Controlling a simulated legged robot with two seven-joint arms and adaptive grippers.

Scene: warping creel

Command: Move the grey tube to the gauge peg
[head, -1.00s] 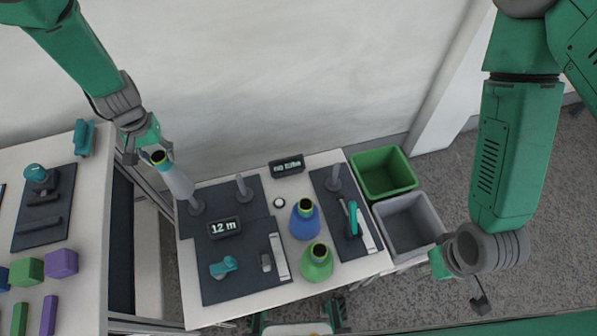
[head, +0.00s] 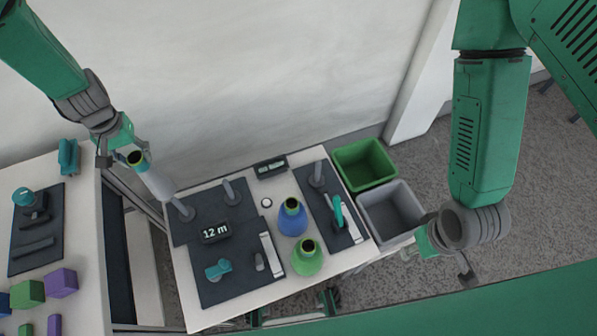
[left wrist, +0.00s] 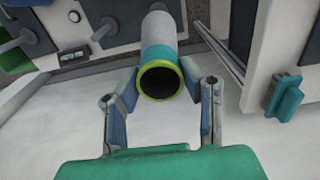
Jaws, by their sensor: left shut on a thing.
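The grey tube (head: 155,179), pale with a teal band and a yellow-green rim, hangs tilted from my left gripper (head: 122,150). The left wrist view shows the tube (left wrist: 160,45) between the two shut fingers (left wrist: 160,95), its open mouth facing the camera. Its lower end is close to a grey peg (head: 184,211) on the dark mat; whether they touch is unclear. Another grey peg (head: 229,192) stands right of it, and a third (head: 317,174) on the right mat. I cannot tell which is the gauge peg. My right gripper (head: 450,258) is off the table's right side, its fingers unclear.
A display (head: 215,232) reads "12 m"; another display (head: 270,167) stands at the back. A blue cone (head: 292,218) and green cone (head: 307,260) stand mid-table. Green (head: 364,163) and grey (head: 390,212) bins are at right. A side table (head: 85,230) stands left.

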